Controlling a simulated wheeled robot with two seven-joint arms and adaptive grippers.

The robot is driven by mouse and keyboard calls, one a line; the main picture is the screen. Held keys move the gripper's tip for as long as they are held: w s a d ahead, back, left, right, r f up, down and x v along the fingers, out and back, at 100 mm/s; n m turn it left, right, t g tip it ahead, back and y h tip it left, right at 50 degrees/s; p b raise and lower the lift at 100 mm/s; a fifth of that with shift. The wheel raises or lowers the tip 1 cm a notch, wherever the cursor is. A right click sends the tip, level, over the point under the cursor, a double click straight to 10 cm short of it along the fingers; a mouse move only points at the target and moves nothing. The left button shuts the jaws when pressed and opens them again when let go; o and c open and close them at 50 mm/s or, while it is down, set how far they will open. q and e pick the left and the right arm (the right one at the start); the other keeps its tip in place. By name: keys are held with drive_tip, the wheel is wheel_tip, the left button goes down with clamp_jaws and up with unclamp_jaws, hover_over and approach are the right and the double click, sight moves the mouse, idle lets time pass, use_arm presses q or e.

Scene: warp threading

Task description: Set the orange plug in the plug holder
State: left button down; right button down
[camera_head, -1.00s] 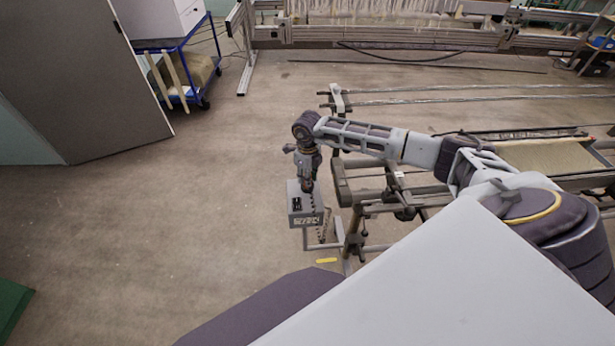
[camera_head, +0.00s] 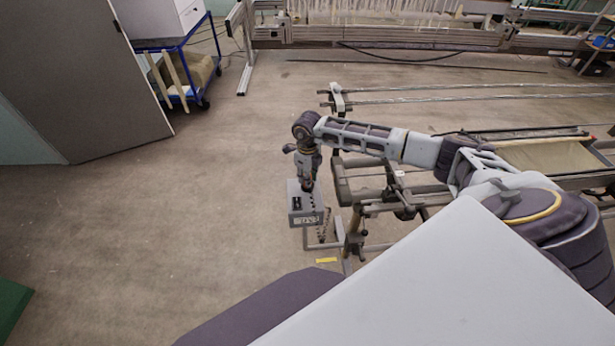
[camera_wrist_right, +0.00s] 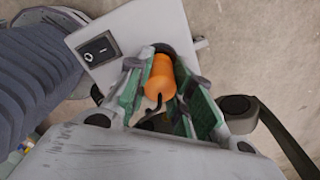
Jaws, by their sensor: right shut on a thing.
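The orange plug (camera_wrist_right: 160,78) shows in the right wrist view between the green-padded fingers of my right gripper (camera_wrist_right: 160,85), which is shut on it. A dark cable hangs from the plug's near end. Beyond the plug is a grey box (camera_wrist_right: 128,30) with a black switch, and a dark round part lies at the plug's far end. I cannot tell whether the plug sits in that part. In the head view my right gripper (camera_head: 308,184) points down at the top of the grey box (camera_head: 299,206). The plug is hidden there. My left gripper is not in view.
A metal loom frame (camera_head: 342,180) stands right of the box, with long rails behind it. A yellow floor mark (camera_head: 327,260) lies in front. A blue cart (camera_head: 180,43) and a grey panel (camera_head: 85,85) are at the left. The floor left of the box is clear.

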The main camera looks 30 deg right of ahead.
drive_tip(key=shift+f+b, duration=0.35)
drive_tip(key=shift+f, duration=0.05)
idle(0.9)
idle(0.5)
drive_tip(key=c, duration=1.2)
unclamp_jaws()
drive_tip(key=shift+r, duration=6)
